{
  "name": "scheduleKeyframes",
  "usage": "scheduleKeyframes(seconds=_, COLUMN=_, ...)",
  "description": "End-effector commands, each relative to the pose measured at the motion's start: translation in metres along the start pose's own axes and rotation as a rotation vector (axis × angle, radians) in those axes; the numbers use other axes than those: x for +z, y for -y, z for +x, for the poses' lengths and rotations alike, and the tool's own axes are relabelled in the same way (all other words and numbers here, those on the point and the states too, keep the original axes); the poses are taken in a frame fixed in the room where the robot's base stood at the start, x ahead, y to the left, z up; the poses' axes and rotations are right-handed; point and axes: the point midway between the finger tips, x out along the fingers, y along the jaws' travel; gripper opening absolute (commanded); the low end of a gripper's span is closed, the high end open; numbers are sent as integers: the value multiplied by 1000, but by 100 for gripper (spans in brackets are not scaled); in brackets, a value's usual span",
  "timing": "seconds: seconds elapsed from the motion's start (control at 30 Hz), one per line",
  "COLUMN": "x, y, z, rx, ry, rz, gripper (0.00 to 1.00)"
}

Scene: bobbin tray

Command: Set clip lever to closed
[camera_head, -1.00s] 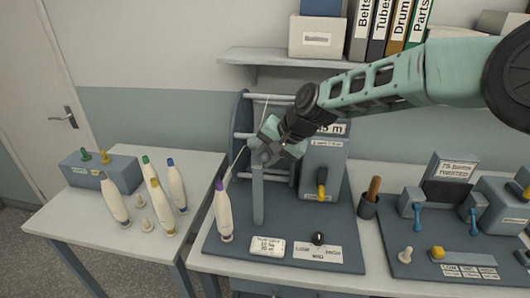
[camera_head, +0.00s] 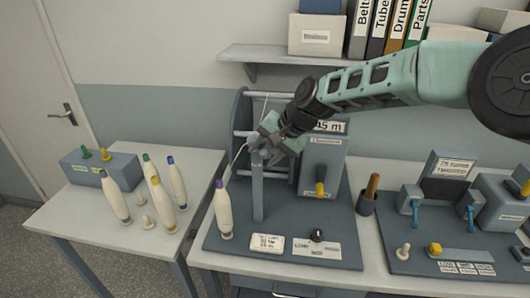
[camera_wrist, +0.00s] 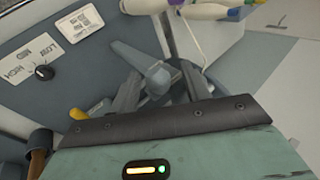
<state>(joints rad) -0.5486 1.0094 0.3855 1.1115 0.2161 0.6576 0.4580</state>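A slim blue-grey post (camera_head: 258,195) stands upright on the dark base board, with the thread clip at its top. In the wrist view a pale grey-blue piece at the post's top (camera_wrist: 157,80), seemingly the clip's lever, lies between my fingers. My gripper (camera_head: 262,146) is at the post's top; in the wrist view its two dark fingers (camera_wrist: 160,92) are apart, one on each side of that piece. Contact cannot be told. A white thread runs from the purple-tipped bobbin (camera_head: 223,212) up towards the clip. The lever's exact setting is hidden by my gripper.
The grey machine box with a yellow lever (camera_head: 320,187) stands right of the post. A black dial (camera_head: 317,235) sits in front. A cup with a wooden handle (camera_head: 367,203) is to the right. Several bobbins (camera_head: 115,196) stand on the left table.

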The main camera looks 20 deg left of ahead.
Motion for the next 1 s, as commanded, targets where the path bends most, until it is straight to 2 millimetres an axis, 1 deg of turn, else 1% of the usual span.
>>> scheduleKeyframes(seconds=0.17, x=0, y=0, z=-2, rx=0, ry=1, rz=0, gripper=47)
scheduleKeyframes(seconds=0.27, x=0, y=-1, z=-11, rx=-1, ry=-1, rz=-1, gripper=47)
scheduleKeyframes(seconds=0.37, x=0, y=-2, z=-26, rx=-1, ry=-3, rz=-1, gripper=47)
scheduleKeyframes(seconds=0.8, x=-1, y=-2, z=-128, rx=-1, ry=-4, rz=0, gripper=47)
scheduleKeyframes(seconds=0.9, x=0, y=-2, z=-147, rx=-1, ry=-3, rz=0, gripper=47)
scheduleKeyframes(seconds=1.0, x=0, y=-1, z=-160, rx=-1, ry=-1, rz=1, gripper=47)
